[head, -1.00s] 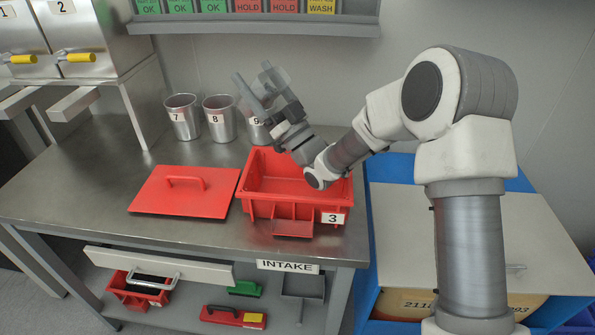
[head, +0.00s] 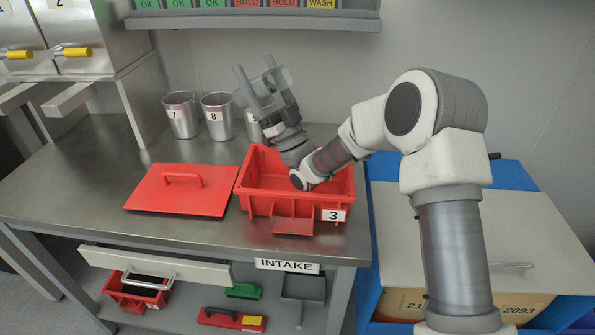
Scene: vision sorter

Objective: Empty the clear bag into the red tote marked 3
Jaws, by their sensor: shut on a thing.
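The red tote marked 3 (head: 275,203) stands open on the steel bench at its right end. The part of its floor that shows is bare. My gripper (head: 256,78) is raised above the back of the tote, fingers pointing up and to the left. It is shut on the clear bag (head: 283,77), a faint see-through shape between and beside the fingers. What the bag holds cannot be made out. My wrist and forearm cross over the right part of the tote and hide some of its inside.
A red lid (head: 180,188) lies flat left of the tote. Metal cups 7 (head: 181,117) and 8 (head: 217,118) stand behind, with a third (head: 251,122) partly hidden by my gripper. A sign shelf (head: 250,22) hangs above. The bench's left front is clear.

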